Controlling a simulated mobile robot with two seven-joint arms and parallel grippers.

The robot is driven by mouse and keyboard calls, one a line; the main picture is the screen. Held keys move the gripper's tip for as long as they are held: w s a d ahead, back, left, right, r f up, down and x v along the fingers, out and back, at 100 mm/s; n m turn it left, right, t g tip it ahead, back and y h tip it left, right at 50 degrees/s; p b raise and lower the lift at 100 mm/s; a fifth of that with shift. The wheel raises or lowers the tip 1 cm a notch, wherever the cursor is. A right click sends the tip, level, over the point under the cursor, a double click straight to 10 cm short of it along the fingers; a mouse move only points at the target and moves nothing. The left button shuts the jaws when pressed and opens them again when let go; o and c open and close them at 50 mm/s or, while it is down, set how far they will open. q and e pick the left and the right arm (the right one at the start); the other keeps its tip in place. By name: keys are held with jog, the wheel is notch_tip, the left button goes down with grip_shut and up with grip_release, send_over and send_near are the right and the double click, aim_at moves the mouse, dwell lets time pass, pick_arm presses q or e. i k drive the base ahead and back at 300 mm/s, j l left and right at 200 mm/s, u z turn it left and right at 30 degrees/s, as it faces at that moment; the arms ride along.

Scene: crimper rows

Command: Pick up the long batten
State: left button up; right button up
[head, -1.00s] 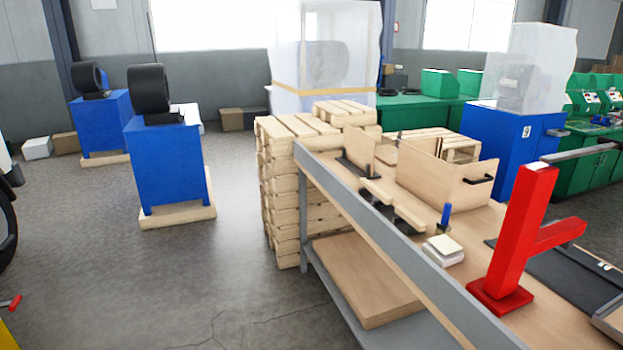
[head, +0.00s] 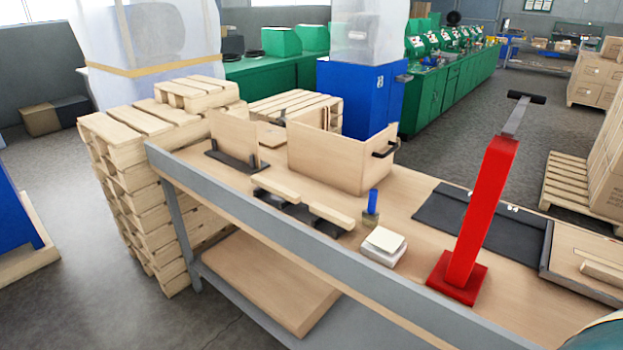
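Two pale wooden battens lie on a dark low holder on the workbench (head: 408,205): one at the left (head: 275,188) and one to its right (head: 331,215). Another pale wooden strip (head: 603,273) lies at the right end of the bench in a dark-edged tray, cut off by the picture's edge. I cannot tell which of these is the long batten. Neither of my grippers is in view.
A red post (head: 478,220) with a handle stands at the bench's front. Behind the battens is an open wooden box (head: 335,160); nearby are a white block stack (head: 383,246) and black mat (head: 470,222). Stacked pallets (head: 150,180) stand left of the bench.

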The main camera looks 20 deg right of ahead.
aim_at(295, 197)
jog(key=i+j+z, duration=0.15)
jog(key=z, duration=0.25)
jog(key=i+j+z, duration=0.25)
jog(key=z, duration=0.15)
jog(key=i+j+z, duration=0.15)
jog(key=j+z, duration=0.25)
jog(key=l, duration=0.1)
